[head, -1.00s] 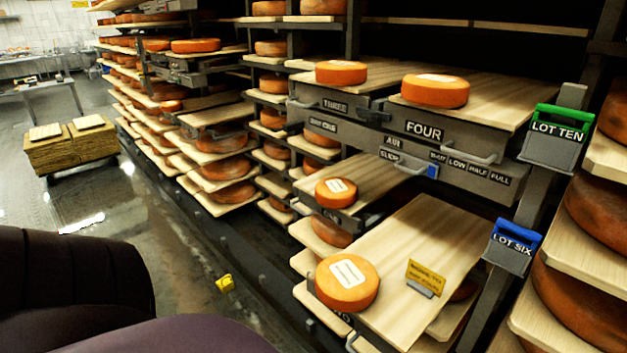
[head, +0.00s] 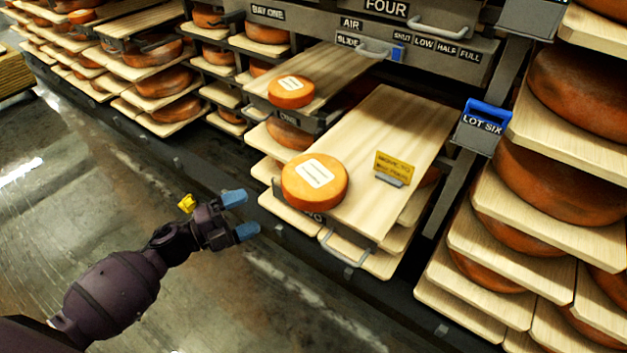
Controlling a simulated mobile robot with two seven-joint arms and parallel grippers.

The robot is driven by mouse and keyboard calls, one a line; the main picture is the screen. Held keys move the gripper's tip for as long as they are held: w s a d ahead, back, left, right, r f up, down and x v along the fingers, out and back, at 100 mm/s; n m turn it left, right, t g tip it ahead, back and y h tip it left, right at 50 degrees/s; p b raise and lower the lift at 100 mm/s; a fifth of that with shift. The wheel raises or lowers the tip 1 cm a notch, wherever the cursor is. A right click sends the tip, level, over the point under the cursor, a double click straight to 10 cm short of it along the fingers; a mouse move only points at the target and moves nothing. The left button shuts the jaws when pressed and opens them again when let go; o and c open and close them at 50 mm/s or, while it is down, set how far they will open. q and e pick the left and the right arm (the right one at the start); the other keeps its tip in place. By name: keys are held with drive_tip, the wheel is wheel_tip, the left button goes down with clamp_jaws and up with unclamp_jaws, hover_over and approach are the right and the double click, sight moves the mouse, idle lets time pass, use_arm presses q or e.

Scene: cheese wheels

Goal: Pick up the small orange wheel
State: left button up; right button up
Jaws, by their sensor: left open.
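The small orange wheel (head: 291,93) with a white label lies on a pulled-out wooden board (head: 322,80) marked ONE. A larger orange wheel (head: 314,182), also with a white label, lies near the front left corner of the lower pulled-out board (head: 390,130). My left gripper (head: 241,216) has blue fingertips, is open and empty, and is in front of the rack to the left of the larger wheel. It is below and apart from the small wheel. My right gripper is not in view.
A yellow sign (head: 393,168) stands on the lower board. A metal handle (head: 345,250) sticks out at that board's front. A blue LOT SIX holder (head: 484,125) hangs on the post at right. Loaded shelves flank both sides. The floor (head: 110,190) at left is mostly clear.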

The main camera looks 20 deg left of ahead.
sight(290, 199)
use_arm(q)
drive_tip(key=w+d+m+g, duration=0.1)
drive_tip(key=w+d+m+g+h, duration=0.1)
drive_tip(key=w+d+m, duration=0.1)
drive_tip(key=w+d+m+g, duration=0.1)
drive_tip(key=shift+w+d+r+m+g+h, duration=0.25)
drive_tip(key=shift+w+d+m+g+h, duration=0.05)
drive_tip(key=shift+w+d+m, duration=0.1)
drive_tip(key=x, duration=0.5)
drive_tip(key=shift+s+f, duration=0.15)
drive_tip(key=shift+c, duration=1.2)
drive_tip(key=c, duration=1.2)
drive_tip(key=shift+c, duration=0.9)
